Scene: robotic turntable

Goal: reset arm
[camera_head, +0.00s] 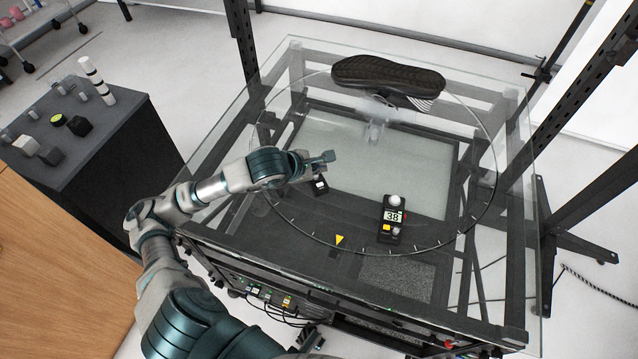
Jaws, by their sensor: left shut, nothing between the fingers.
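My left arm comes in from the lower left, and its gripper (325,158) is over the left part of the glass turntable (470,215). The gripper is small in the picture; its fingers are shut with nothing held. A small black device (320,185) shows just below the gripper, partly hidden by it; I cannot tell if they touch. A black handheld device with a display reading 38 (393,217) is at the near right of the turntable. My right gripper is not in view.
A yellow triangle marker (340,239) is at the turntable's near edge. A dark cabinet (130,135) at the left bears a striped cylinder (97,80) and several small blocks. Dark upright posts (590,90) frame the table.

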